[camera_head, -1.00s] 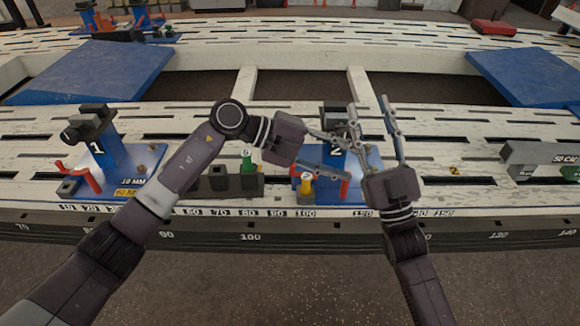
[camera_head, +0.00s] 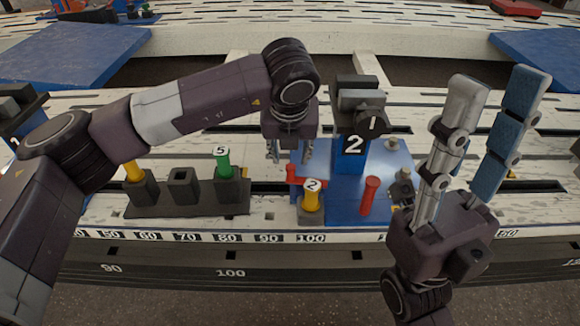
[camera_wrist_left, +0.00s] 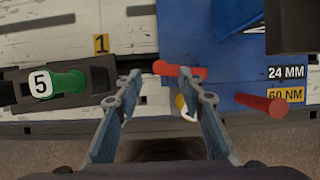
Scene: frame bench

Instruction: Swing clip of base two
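Base two is a blue plate (camera_head: 340,208) with a post marked 2 (camera_head: 352,146) and a dark block on top. One red clip (camera_head: 291,174) stands at its left edge; it also shows in the left wrist view (camera_wrist_left: 170,69). A second red piece (camera_head: 370,194) stands at the front, also in that view (camera_wrist_left: 262,103). My left gripper (camera_head: 291,152) is open and points down above the left red clip. In the left wrist view its fingertips (camera_wrist_left: 161,78) lie either side of part of that clip; contact cannot be told. My right gripper (camera_head: 497,85) is open, empty, fingers up, right of the base.
A yellow piece marked 2 (camera_head: 311,196) stands in a dark holder at the base's front left. A dark rack (camera_head: 184,207) further left holds a green piece marked 5 (camera_head: 223,163) and a yellow piece (camera_head: 133,171). Slotted white bench surface lies around.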

